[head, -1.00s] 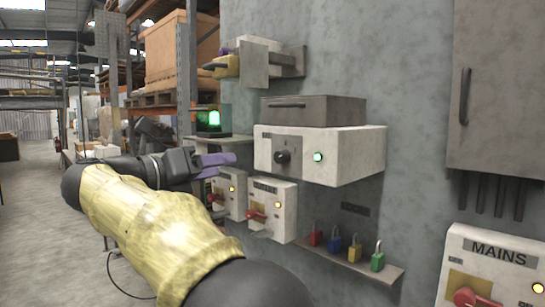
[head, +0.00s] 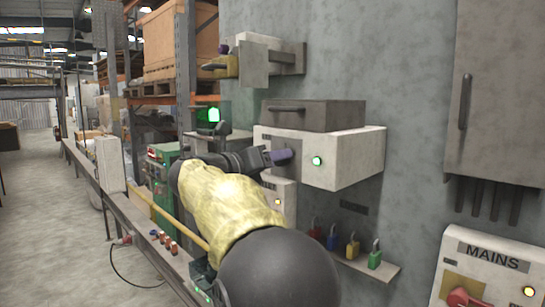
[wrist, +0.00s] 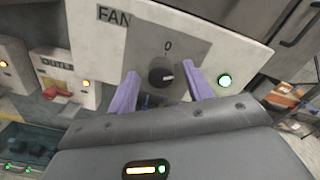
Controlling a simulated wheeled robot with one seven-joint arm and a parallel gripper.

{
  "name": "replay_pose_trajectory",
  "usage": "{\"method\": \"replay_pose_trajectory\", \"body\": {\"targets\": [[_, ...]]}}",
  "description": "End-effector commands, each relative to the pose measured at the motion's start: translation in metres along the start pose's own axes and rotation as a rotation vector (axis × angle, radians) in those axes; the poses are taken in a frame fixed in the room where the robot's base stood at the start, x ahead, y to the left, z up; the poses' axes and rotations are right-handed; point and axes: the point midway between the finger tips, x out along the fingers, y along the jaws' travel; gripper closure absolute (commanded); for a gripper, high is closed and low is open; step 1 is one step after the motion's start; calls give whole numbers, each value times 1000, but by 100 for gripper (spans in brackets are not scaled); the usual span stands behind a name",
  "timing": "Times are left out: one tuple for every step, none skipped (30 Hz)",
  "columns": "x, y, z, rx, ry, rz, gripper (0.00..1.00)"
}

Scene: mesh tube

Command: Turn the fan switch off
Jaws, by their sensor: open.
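The fan box (head: 350,157) is a white box on the grey wall, and it carries the word FAN in the wrist view (wrist: 140,22). Its black rotary knob (wrist: 161,76) sits on a grey plate (wrist: 178,50) below a "0" mark. The knob's pale pointer line points right, not at the "0". A green lamp (wrist: 224,81) glows right of the plate; it also shows in the head view (head: 316,161). My gripper (wrist: 163,90) is open, its purple fingers on either side of the knob, apart from it. In the head view my gripper (head: 284,156) hides the knob.
A grey box with a handle (head: 313,115) sits on top of the fan box. A shelf with padlocks (head: 352,250) is below. The outlet switch box (wrist: 68,75) is at left, and the MAINS box (head: 490,260) is at lower right.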

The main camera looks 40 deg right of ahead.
Motion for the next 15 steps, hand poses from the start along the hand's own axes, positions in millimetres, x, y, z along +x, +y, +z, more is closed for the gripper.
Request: {"method": "replay_pose_trajectory", "body": {"targets": [[1,0,0,-1,0,0,49],[2,0,0,0,0,0,49],[2,0,0,0,0,0,49],[1,0,0,0,0,0,49],[1,0,0,0,0,0,49],[1,0,0,-1,0,0,49],[1,0,0,-1,0,0,49],[1,0,0,-1,0,0,51],[1,0,0,-1,0,0,59],[1,0,0,-1,0,0,65],[1,0,0,-1,0,0,71],[1,0,0,-1,0,0,79],[1,0,0,-1,0,0,84],[1,0,0,-1,0,0,90],[1,0,0,-1,0,0,94]]}}
